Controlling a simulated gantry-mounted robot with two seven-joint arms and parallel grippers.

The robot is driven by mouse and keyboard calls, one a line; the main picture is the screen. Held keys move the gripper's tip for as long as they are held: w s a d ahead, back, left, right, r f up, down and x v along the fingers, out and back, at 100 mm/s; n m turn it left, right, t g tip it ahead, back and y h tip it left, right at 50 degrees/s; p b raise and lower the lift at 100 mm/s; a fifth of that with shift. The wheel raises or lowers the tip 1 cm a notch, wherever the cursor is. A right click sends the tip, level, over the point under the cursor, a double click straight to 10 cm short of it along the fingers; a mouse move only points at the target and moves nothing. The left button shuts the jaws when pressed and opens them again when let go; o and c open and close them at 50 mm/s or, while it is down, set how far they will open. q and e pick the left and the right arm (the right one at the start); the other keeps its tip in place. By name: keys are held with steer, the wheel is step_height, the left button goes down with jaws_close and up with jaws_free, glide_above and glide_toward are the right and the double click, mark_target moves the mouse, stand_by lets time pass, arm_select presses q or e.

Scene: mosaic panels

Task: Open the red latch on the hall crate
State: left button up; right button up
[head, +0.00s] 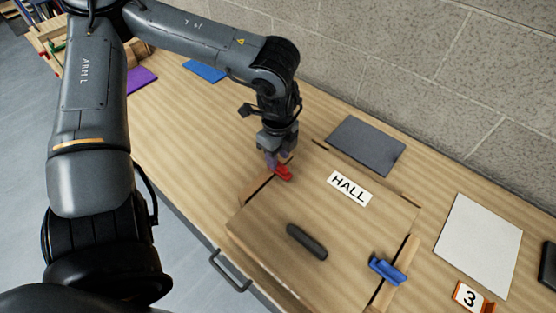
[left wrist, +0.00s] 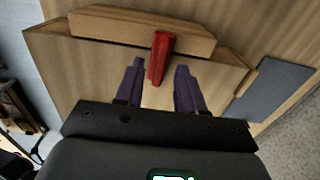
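The hall crate (head: 260,219) is a wooden box with a flat lid, a white HALL label (head: 349,188) and a dark handle (head: 307,242). The red latch (head: 283,173) sits at its left edge in the head view. It also shows in the left wrist view as a red bar (left wrist: 160,57). My left gripper (head: 277,161) is at the red latch, pointing down. In the left wrist view its two dark purple fingers (left wrist: 157,82) are apart, with the latch's near end between their tips and gaps at both sides. My right gripper is not in view.
A blue latch (head: 387,270) is on the crate's right edge. A grey panel (head: 365,145) lies behind the crate, and a white panel (head: 478,243) and a number 3 sign (head: 468,297) are at the right. A block wall (head: 430,70) bounds the back.

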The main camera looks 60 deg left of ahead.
arm_select(q)
steer(key=shift+f, duration=1.05)
jaws_close()
